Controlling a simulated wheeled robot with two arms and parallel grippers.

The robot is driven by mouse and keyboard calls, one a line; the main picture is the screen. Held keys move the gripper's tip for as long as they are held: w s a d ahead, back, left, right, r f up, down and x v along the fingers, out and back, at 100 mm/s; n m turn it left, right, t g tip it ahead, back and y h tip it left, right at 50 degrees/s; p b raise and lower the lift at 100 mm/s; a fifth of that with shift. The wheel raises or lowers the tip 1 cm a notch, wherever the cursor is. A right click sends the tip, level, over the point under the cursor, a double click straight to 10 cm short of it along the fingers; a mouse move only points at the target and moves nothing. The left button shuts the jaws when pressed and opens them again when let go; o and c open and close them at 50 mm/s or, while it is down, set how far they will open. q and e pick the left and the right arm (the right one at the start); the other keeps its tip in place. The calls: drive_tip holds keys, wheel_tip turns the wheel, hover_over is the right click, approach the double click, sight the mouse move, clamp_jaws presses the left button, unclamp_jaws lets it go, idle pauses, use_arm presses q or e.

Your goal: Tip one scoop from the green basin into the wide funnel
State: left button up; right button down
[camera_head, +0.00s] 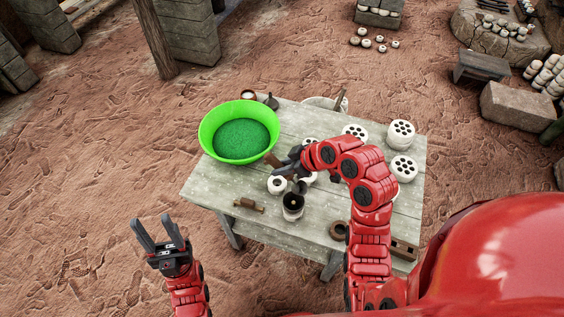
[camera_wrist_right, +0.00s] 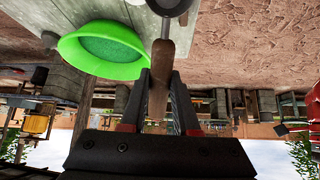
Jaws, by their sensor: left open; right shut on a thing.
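The bright green basin (camera_head: 205,135) stands at the table's left back corner, with green material inside; it also shows in the wrist view (camera_wrist_right: 75,55). My right gripper (camera_head: 287,167) is shut on the brown handle (camera_wrist_right: 158,75) of a scoop, beside the basin's right rim. The handle's brown end (camera_head: 271,159) shows in the head view. In the wrist view the scoop's metal part (camera_wrist_right: 168,6) is cut off at the top, so its load is hidden. A dark round opening (camera_head: 293,201), funnel or scoop bowl, I cannot tell which, sits at a white jar. My left gripper (camera_head: 157,229) is open and empty, off the table.
White jars (camera_head: 277,185) stand near the table's middle. Several white perforated cylinders (camera_head: 402,133) stand at the right. A brown wooden piece (camera_head: 249,205) lies near the front edge, a dark ring (camera_head: 338,230) at front right. The table's left front (camera_head: 215,190) is clear.

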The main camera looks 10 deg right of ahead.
drive_tip(key=shift+a+r+g+h+p, duration=0.1)
drive_tip(key=shift+r+g+h+p, duration=0.9)
drive_tip(key=shift+p, duration=1.7)
drive_tip(key=shift+r+p, duration=0.15)
drive_tip(key=shift+p, duration=0.35)
